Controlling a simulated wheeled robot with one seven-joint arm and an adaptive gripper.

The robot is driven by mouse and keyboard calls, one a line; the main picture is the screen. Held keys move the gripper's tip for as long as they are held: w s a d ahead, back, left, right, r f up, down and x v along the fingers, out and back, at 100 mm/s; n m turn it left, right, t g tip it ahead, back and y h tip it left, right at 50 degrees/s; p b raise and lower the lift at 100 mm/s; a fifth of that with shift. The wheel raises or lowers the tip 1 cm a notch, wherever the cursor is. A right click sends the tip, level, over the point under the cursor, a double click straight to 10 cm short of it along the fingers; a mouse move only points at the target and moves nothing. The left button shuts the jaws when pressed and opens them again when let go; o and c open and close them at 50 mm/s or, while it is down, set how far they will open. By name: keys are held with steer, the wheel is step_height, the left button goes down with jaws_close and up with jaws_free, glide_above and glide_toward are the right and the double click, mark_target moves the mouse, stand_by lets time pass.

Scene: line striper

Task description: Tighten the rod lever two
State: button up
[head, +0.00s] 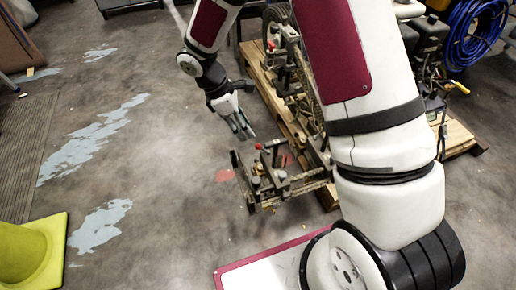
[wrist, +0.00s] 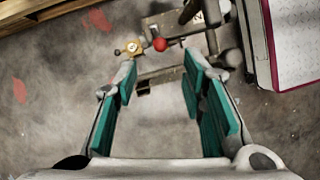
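The line striper's front frame (head: 285,190) stands on the floor below and to the right of my gripper (head: 244,130) in the head view. It carries several small levers and knobs. In the wrist view a red ball knob (wrist: 160,44) and a brass-coloured knob (wrist: 133,47) show on the frame, just beyond and between the fingertips of my gripper (wrist: 160,72). The teal-padded fingers are apart with nothing between them, and they appear clear of the knobs. I cannot tell which of these parts is rod lever two.
A wooden pallet (head: 258,75) lies behind and under the machinery. A red-edged white panel (head: 262,268) is at the bottom of the head view. A yellow-green cone (head: 35,250) stands at lower left. The floor left of my gripper is open, with pale worn patches.

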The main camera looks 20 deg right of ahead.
mark_target(257, 145)
steer(key=b+x, duration=0.4)
steer(key=x, duration=0.7)
jaws_close()
